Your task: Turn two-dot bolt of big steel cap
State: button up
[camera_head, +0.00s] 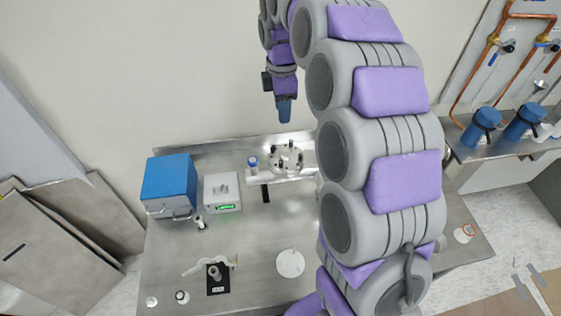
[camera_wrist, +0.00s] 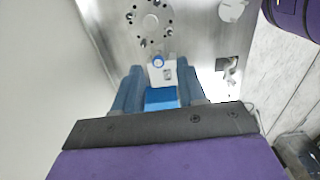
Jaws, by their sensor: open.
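The big steel cap (camera_head: 279,163) is a round, light metal disc with several dark upright bolts, at the back of the bench in the head view. It shows at the top of the wrist view (camera_wrist: 151,21), with bolts around its rim. The dot marks are too small to read, so I cannot tell which is the two-dot bolt. My gripper (camera_head: 285,109) points down, above and behind the cap in the head picture, apart from it. In the wrist view its blue fingers (camera_wrist: 158,67) are spread with nothing held between them.
A blue box (camera_head: 169,180) and a white device with a green display (camera_head: 222,191) stand left of the cap. A small blue-topped container (camera_head: 252,163) is beside it. A white disc (camera_head: 290,263) lies on the steel bench (camera_head: 251,236). Copper pipes (camera_head: 487,57) are at right.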

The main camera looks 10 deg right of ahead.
aim_at(281, 161)
jog(key=f+n+b, duration=0.1)
jog(key=f+n, duration=0.2)
jog(key=f, duration=0.3)
jog(key=s+f+n+b, duration=0.1)
jog(key=f+n+b, duration=0.1)
jog(key=f, duration=0.4)
jog(key=f+n+b, duration=0.2)
jog(key=f+n, duration=0.1)
jog(key=f, duration=0.3)
jog(key=shift+s+a+n, duration=0.35)
jog(key=shift+a+n, duration=0.05)
jog(key=shift+c, duration=0.3)
grip_shut()
